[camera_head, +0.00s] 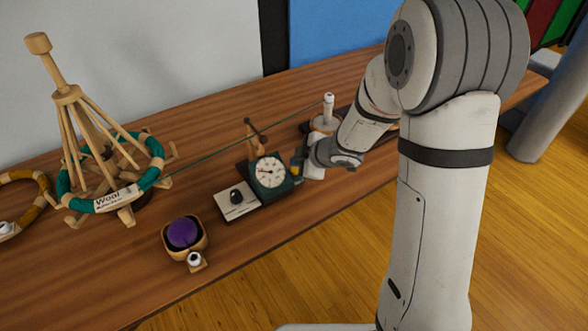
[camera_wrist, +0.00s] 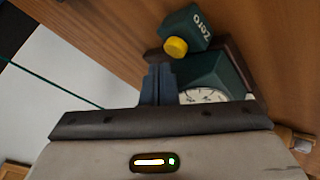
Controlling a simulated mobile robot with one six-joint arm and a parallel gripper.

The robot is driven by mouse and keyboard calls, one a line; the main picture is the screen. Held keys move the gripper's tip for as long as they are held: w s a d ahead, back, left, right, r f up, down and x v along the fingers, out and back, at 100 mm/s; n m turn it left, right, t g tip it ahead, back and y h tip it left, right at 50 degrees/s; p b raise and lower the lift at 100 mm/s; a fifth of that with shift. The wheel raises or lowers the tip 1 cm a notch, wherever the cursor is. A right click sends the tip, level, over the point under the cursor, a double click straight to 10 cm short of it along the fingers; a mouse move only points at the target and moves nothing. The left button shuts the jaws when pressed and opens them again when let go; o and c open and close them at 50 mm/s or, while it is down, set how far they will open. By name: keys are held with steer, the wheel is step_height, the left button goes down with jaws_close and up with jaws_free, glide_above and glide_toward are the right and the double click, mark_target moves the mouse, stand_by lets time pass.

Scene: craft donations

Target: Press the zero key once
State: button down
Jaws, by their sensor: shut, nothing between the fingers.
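The zero key is a round yellow button (camera_wrist: 175,47) on a small dark teal block (camera_wrist: 188,27) marked "Zero" in the wrist view. The block sits beside a teal counter with a white dial (camera_wrist: 206,96), whose dial also shows in the head view (camera_head: 270,172). My gripper (camera_wrist: 158,68) has its dark blue fingers shut and empty, with the tips just short of the button in the picture. Whether they touch it I cannot tell. In the head view my gripper (camera_head: 297,167) is at the right side of the counter, close to the key, and partly hides it.
A wooden swift with a teal wool ring (camera_head: 152,173) stands at the left, and a green strand runs from it to the right. A purple ball (camera_head: 185,232) sits in a wooden holder in front. A white plate with a black knob (camera_head: 237,196) adjoins the counter.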

steer(key=shift+f, duration=0.1)
stand_by(0.5)
steer(key=shift+f, duration=0.35)
steer(key=shift+f+b, duration=0.45)
steer(key=shift+b, duration=0.1)
stand_by(0.4)
steer(key=shift+r, duration=0.15)
steer(key=shift+r+p, duration=0.75)
steer(key=shift+p, duration=0.25)
step_height(320, 180, up, 5)
steer(key=p, duration=0.5)
steer(key=shift+r, duration=0.1)
